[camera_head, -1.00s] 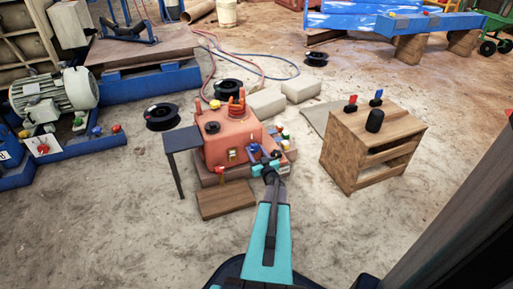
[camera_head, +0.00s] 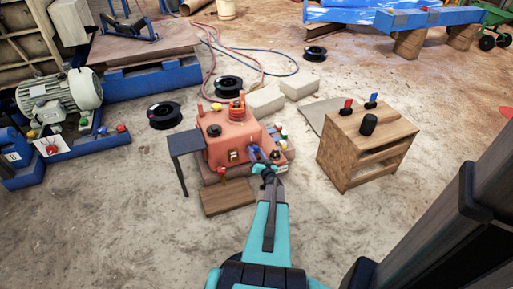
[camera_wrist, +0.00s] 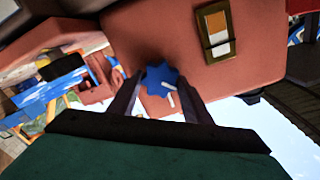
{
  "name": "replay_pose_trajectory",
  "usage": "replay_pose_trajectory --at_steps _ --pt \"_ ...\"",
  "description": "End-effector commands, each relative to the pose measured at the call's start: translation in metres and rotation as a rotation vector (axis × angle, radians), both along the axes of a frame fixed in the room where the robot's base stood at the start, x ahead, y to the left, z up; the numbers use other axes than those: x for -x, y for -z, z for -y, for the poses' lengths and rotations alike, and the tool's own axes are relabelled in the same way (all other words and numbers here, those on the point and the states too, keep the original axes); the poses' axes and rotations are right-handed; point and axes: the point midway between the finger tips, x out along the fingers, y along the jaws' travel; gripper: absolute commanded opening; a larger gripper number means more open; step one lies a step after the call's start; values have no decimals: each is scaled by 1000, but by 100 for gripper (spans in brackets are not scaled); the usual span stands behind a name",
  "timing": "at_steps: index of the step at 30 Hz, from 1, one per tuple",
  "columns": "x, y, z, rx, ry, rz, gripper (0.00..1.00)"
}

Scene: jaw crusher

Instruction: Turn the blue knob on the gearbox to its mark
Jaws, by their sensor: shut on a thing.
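The salmon-red gearbox (camera_head: 222,152) stands on the floor ahead of my arm. In the wrist view its front face (camera_wrist: 240,70) fills the upper middle. The blue knob (camera_wrist: 157,77) is star-shaped and sits between my two dark fingertips. A white line shows on the knob's lower right. Another short white mark (camera_wrist: 171,99) is just below it on the face, close to that line; exact alignment is hard to tell. My gripper (camera_wrist: 161,82) is shut on the knob. In the head view my gripper (camera_head: 255,154) reaches the gearbox's right front, and the knob is too small to judge.
A small dark side table (camera_head: 186,143) stands left of the gearbox, with a wooden board (camera_head: 228,198) in front. A wooden stand (camera_head: 345,150) with knobs on top is at the right. A sight-glass-like plate (camera_wrist: 216,30) is on the gearbox face. Open floor lies around.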

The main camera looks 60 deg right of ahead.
Motion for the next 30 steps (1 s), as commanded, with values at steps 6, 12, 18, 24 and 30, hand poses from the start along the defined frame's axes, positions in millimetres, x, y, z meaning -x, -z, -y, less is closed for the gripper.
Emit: replay_pose_trajectory --at_steps 6,12,18,24,30 --pt "4 -4 5 -116 12 84 22" --pt "4 -4 6 -228 12 168 22" --pt "5 -3 6 -350 13 257 22" --pt "5 -2 7 -463 13 343 22" --pt "5 0 6 -548 12 408 22"
